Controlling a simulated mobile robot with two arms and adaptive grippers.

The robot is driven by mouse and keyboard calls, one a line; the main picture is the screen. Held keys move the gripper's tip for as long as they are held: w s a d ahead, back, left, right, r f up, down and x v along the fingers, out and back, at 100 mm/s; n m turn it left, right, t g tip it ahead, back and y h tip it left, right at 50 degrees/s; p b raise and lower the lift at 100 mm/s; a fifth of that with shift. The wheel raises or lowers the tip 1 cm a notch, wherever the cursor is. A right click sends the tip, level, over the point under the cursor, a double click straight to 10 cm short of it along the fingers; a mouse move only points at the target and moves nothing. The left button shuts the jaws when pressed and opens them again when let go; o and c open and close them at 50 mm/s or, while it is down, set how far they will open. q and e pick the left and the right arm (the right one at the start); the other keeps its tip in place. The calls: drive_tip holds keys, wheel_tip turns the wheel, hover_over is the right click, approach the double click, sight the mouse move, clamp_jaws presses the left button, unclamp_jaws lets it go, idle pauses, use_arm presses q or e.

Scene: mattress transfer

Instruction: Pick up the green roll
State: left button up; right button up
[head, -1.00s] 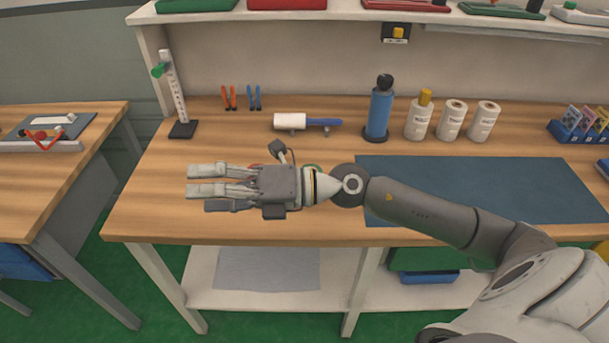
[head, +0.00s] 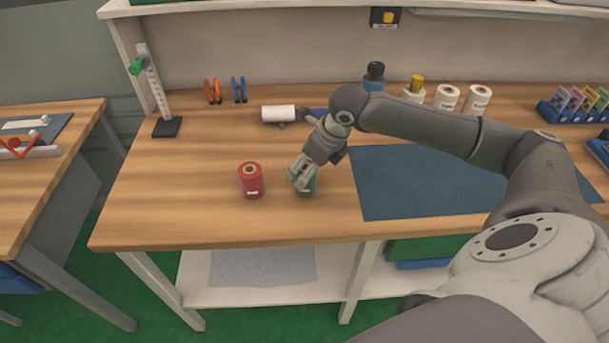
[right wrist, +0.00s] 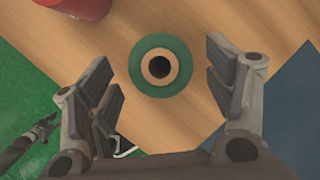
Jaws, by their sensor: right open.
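The green roll (head: 309,186) stands upright on the wooden bench, mostly hidden in the head view behind my right gripper (head: 297,183). In the right wrist view the green roll (right wrist: 160,51) shows from above as a green ring around a tan core with a dark hole. It lies ahead of and between the fingers of my right gripper (right wrist: 163,85), which are spread wide and touch nothing that I can see. The right gripper points down over the roll.
A red roll (head: 251,181) stands just left of the green one, and it also shows in the right wrist view (right wrist: 80,5). A blue mat (head: 430,180) lies to the right.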

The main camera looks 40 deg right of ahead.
drive_tip(key=shift+w+f, duration=0.15)
drive_tip(key=shift+f, duration=0.2)
drive_tip(key=shift+w+a+f+p, duration=0.15)
drive_tip(key=shift+w+f+p, duration=0.05)
drive_tip(key=shift+f+p, duration=0.3)
drive_tip(key=p+x, duration=0.1)
drive_tip(key=x, duration=0.2)
drive_tip(key=shift+w+f, duration=0.15)
drive_tip(key=shift+f, duration=0.05)
drive_tip(key=shift+w+f, duration=0.15)
drive_tip(key=shift+f, duration=0.3)
drive_tip(key=c, duration=1.3)
drive_tip(key=shift+r, duration=0.1)
